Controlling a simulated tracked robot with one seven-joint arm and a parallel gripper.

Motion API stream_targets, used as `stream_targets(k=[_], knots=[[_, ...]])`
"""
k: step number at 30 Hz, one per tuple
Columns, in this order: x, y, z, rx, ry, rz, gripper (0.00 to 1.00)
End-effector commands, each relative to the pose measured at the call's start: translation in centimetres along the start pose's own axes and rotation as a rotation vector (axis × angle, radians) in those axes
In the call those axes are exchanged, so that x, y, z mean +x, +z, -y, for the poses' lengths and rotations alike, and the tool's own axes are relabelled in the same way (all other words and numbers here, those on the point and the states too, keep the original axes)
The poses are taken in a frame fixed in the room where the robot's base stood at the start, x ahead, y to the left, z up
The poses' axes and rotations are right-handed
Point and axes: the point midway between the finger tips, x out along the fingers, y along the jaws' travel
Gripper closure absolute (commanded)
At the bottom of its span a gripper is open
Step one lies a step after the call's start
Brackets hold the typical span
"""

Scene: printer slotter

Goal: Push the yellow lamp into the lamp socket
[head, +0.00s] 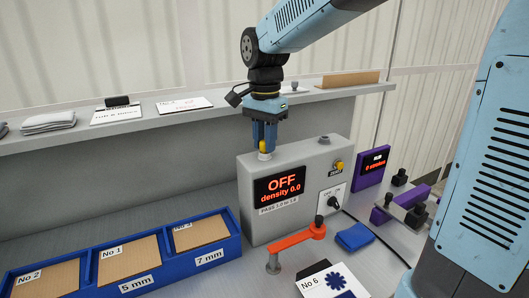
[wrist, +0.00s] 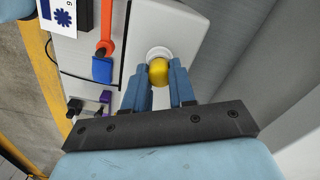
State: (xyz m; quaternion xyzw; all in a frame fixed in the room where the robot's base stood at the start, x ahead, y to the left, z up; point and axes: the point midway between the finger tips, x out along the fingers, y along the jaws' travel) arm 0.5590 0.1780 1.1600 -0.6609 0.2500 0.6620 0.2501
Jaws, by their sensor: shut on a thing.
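The yellow lamp (head: 263,147) is held upright between the blue fingers of my gripper (head: 265,138), just above the top left of the grey box. In the wrist view the yellow lamp (wrist: 158,72) sits between the fingertips of my gripper (wrist: 159,82). The lamp socket, a white round fitting (head: 265,155), is on the box top directly under the lamp; it also shows as a white ring (wrist: 158,54) beyond the lamp. Lamp and socket overlap in both views, and I cannot tell how deep the lamp sits.
The grey box (head: 310,165) has a display (head: 280,186) reading OFF, density 0.0. An orange lever (head: 297,238), a blue pad (head: 354,237) and a purple display (head: 370,168) stand near it. A blue three-part tray (head: 120,262) is at left. A shelf (head: 205,110) runs behind.

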Motion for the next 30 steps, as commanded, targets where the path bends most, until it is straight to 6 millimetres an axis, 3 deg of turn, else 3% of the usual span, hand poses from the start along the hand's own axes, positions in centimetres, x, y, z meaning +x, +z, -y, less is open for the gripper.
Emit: stream_targets(k=[23,24,30], knots=[[0.22,-0.01,0.01,0.000,0.000,0.000,1.00],[0.23,-0.01,0.02,0.000,0.000,0.000,0.74],[0.22,-0.01,0.01,0.000,0.000,0.000,0.55]])
